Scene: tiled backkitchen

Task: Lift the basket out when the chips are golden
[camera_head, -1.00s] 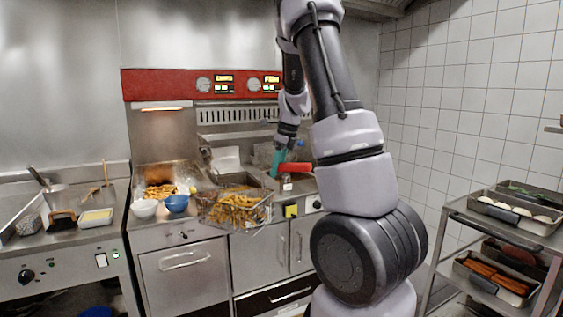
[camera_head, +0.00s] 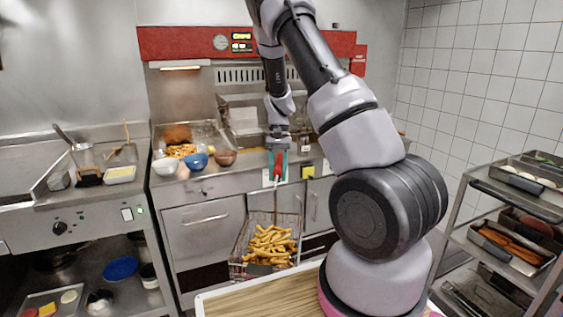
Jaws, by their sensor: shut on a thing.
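My gripper (camera_head: 277,152) is shut on the red handle (camera_head: 277,172) of the wire basket. The basket (camera_head: 235,258) hangs below and in front of the counter edge, clear of the fryer, with golden-yellow chips (camera_head: 268,245) in it. The handle is almost upright in the picture. The fryer's red control panel (camera_head: 190,42) is on the back wall, with a lit yellow display (camera_head: 241,36) too small to read surely. The fryer's oil well is mostly hidden behind my arm and gripper.
A tray of fried food (camera_head: 181,150) sits on the counter at left, with a white bowl (camera_head: 165,167), a blue bowl (camera_head: 197,160) and a brown bowl (camera_head: 225,157). A metal rack (camera_head: 500,205) with food pans stands at right.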

